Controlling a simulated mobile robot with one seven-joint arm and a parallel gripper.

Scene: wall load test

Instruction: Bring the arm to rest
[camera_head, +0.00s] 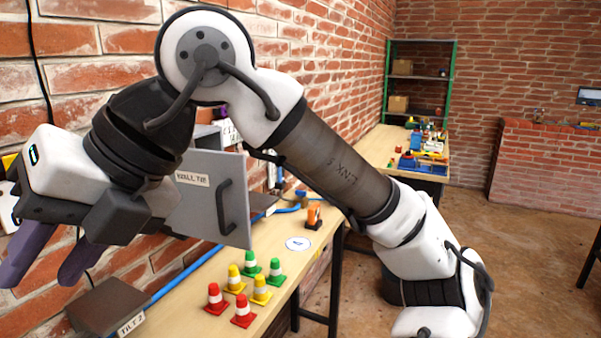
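My gripper (38,278) hangs at the far left, close to the brick wall, pointing down and to the left. Its two purple fingers are apart, with nothing seen between them. My arm (330,165) is raised and bent, reaching from the lower right up to the top and down to the left. It stands in front of the wall and part of a grey cabinet.
The cabinet's grey door (212,205), with a handle, stands open beside my wrist. Red, yellow and green cones (243,312) stand on the wooden bench (285,240). A dark box labelled TILT (108,305) is below my gripper. A cluttered table (385,145) stands behind.

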